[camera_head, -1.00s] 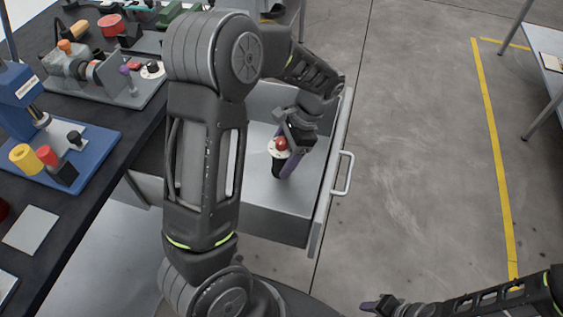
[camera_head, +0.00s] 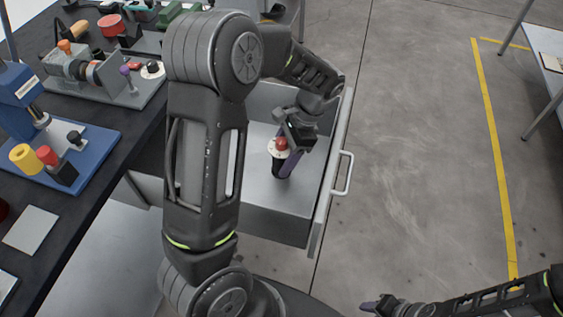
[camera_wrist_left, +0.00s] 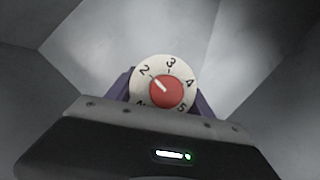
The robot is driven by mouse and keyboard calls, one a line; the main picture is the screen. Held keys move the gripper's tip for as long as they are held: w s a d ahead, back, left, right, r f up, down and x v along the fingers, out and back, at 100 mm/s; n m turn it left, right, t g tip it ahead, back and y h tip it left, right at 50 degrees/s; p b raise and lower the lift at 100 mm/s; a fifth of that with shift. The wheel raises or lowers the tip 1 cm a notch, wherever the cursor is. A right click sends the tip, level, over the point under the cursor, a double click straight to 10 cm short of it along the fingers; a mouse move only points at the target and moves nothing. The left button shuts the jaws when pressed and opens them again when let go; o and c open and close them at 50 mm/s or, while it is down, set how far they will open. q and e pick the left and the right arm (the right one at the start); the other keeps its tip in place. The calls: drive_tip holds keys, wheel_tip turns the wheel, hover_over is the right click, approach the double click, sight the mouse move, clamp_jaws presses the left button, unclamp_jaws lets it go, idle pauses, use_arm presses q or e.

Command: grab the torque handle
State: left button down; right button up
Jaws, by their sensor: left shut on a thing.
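The torque handle (camera_head: 279,146) is in the open drawer, with a red knob on a white dial on top. In the left wrist view the dial (camera_wrist_left: 165,90) shows numbers around the red knob, and its lower edge is hidden by the gripper body. My left gripper (camera_head: 288,164) reaches down into the drawer and is shut on the handle, with purple fingers on both sides below the dial. The handle's lower part is mostly hidden by the fingers. My right gripper (camera_head: 380,304) is at the bottom right, far from the handle; its jaw opening is unclear.
The open grey drawer (camera_head: 258,215) has a front panel with a white pull handle (camera_head: 343,173). The dark workbench (camera_head: 95,210) at left carries a blue fixture (camera_head: 85,140) and several tools. Clear floor lies right of the drawer, with yellow floor lines.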

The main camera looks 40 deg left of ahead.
sight(277, 142)
use_arm(q)
wheel_tip(277, 142, up, 10)
drive_tip(key=shift+r+p, duration=0.1)
drive_tip(key=shift+p, duration=0.35)
idle(0.8)
